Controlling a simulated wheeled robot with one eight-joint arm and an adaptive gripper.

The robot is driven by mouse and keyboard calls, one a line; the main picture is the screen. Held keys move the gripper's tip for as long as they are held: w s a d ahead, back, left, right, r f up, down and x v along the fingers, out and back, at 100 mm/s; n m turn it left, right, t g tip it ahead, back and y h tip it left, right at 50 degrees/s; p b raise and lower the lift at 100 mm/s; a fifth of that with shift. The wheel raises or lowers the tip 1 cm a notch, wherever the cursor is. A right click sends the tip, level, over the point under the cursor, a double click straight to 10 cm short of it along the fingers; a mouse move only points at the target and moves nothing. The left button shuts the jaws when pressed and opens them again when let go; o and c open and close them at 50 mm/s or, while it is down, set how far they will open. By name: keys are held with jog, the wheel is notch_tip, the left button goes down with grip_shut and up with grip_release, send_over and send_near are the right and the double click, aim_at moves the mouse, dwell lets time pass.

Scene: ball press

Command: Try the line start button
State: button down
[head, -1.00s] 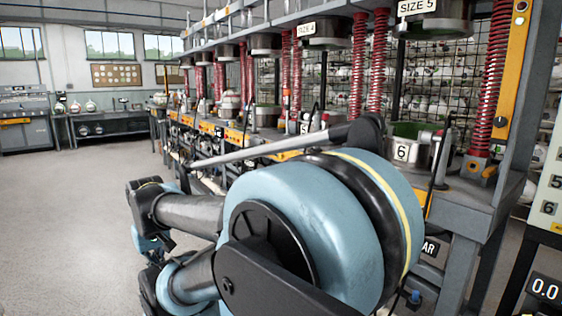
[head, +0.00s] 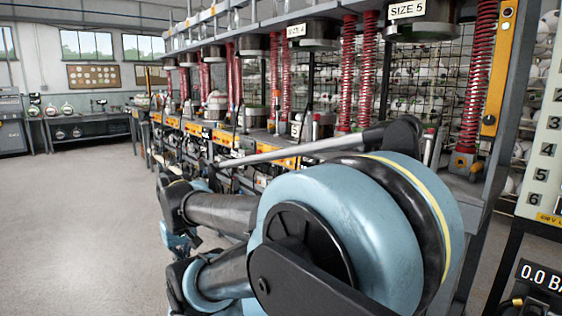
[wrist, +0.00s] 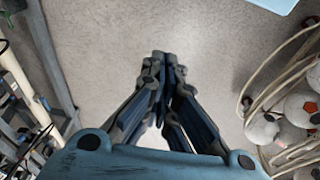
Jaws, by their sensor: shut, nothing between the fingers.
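My gripper (wrist: 165,60) is shut and empty in the wrist view, its fingertips together above the bare grey floor. No button that I can make out as the line start button shows in either view. The ball press line (head: 300,148) runs away along the right in the head view, with red springs, yellow-orange panels and a "SIZE 5" sign (head: 407,10). Small controls on its panels are too small to tell apart. My arm hides the lower part of the nearest press.
A board with numbers (head: 545,130) and a dark "0.0" display (head: 540,275) stand at the right. Workbenches (head: 90,125) stand at the back left. The floor (head: 80,230) at left is clear. In the wrist view, a rack of balls (wrist: 290,115) is at right.

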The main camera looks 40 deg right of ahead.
jog(key=w+d+r+t, duration=0.3)
jog(key=w+r, duration=0.1)
jog(key=w, duration=0.7)
jog(key=w+d+r+t, duration=0.3)
jog(key=w+r, duration=0.1)
jog(key=w, duration=0.6)
jog(key=w+d+r+t+h, duration=0.2)
jog(key=w+d, duration=0.3)
jog(key=w, duration=0.2)
jog(key=w+d+r+t+h, duration=0.1)
jog(key=w+d+r+t, duration=0.15)
jog(key=w+d, duration=0.45)
jog(key=w+d+r+m+t+h, duration=0.1)
jog(key=w+d+h, duration=0.1)
jog(key=w+d, duration=0.35)
jog(key=w+d+r+t+h, duration=0.1)
jog(key=w+d+t+h, duration=0.15)
jog(key=d, duration=0.65)
jog(key=s+d+f+m+h, duration=0.1)
jog(key=s+d+m+h, duration=0.1)
jog(key=d+h, duration=0.5)
jog(key=s+d, duration=0.1)
jog(key=d, duration=0.5)
jog(key=shift+d+f+g, duration=0.3)
jog(key=shift+d, duration=0.1)
